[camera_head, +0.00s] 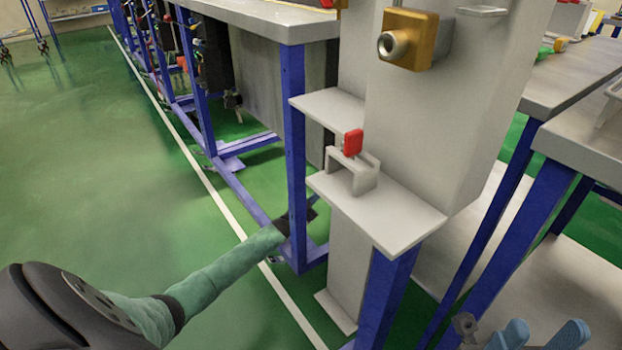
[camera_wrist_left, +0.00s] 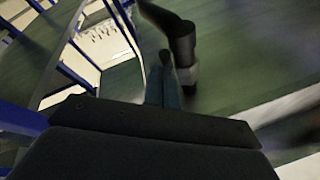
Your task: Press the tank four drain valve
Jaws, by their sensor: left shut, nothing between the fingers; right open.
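A red lever (camera_head: 352,142) stands upright on a small light grey bracket (camera_head: 350,176), on a grey shelf plate fixed to a grey post. I see no label showing which valve this is. My left arm reaches in from the lower left, and its dark end is low beside a blue table leg, below and left of the lever and apart from it. My left gripper's blue-grey fingers (camera_wrist_left: 164,92) are shut and empty in the left wrist view. My right gripper (camera_head: 541,338) is open and empty at the bottom right edge, with its blue fingers spread.
A gold block with a round metal fitting (camera_head: 393,44) sits higher on the grey post (camera_head: 425,120). Grey benches on blue legs (camera_head: 293,150) stand left and right of the post. The green floor (camera_head: 90,170) at the left is clear, with a white line along it.

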